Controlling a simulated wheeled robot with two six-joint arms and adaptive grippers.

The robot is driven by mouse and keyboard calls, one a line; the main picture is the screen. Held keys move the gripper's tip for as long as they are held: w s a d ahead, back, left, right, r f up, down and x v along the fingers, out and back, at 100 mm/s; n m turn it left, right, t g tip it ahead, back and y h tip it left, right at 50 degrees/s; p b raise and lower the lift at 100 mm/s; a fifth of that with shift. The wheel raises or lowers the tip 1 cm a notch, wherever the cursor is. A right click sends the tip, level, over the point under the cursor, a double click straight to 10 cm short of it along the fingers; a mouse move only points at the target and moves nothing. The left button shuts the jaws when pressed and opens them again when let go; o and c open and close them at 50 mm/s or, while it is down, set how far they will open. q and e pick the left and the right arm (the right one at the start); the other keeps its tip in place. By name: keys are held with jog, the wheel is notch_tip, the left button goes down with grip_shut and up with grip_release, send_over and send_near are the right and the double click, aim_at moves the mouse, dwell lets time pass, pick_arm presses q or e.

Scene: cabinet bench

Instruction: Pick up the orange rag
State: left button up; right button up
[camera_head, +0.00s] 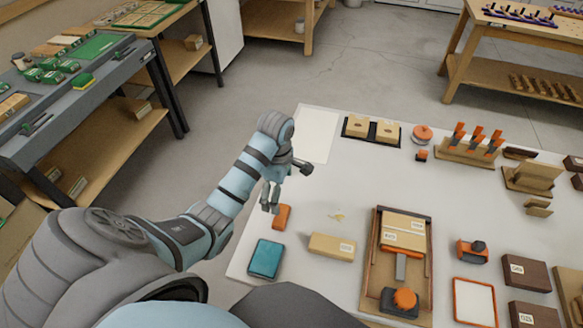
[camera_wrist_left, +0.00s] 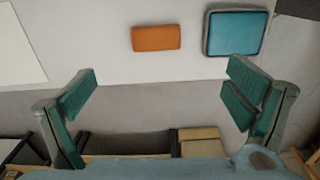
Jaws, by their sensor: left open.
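The orange rag (camera_head: 282,217) is a small folded rectangle lying flat near the left edge of the white table. In the left wrist view the orange rag (camera_wrist_left: 156,38) lies ahead of the fingers, beyond the table edge line. My left gripper (camera_head: 270,201) hangs close beside the rag, to its left in the head view, and does not touch it. In the left wrist view my left gripper (camera_wrist_left: 160,95) has its green-padded fingers wide apart with nothing between them. My right gripper is not in view.
A teal pad (camera_head: 266,258) lies close to the rag; it also shows in the left wrist view (camera_wrist_left: 236,32). A tan block (camera_head: 331,247) and a wooden fixture (camera_head: 369,277) stand to the right. A white sheet (camera_head: 316,136) lies behind. The table top between is clear.

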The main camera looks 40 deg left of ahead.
pick_arm(q)
jog(key=b, duration=0.2)
send_over(282, 214)
jog(key=s, duration=0.1)
jog(key=shift+n, duration=0.3)
jog(key=f, duration=0.7)
jog(key=shift+s+d+f, duration=0.2)
jog(key=shift+f, duration=0.05)
jog(key=f+b, duration=0.1)
jog(key=f, duration=0.2)
jog(key=w+f+b, duration=0.1)
jog(key=f, duration=0.2)
jog(key=shift+w+a, duration=0.1)
jog(key=shift+a, duration=0.1)
jog(key=shift+r, duration=0.1)
jog(key=shift+c, duration=0.2)
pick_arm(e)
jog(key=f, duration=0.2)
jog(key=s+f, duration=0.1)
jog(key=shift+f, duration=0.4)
pick_arm(q)
jog(key=c, duration=1)
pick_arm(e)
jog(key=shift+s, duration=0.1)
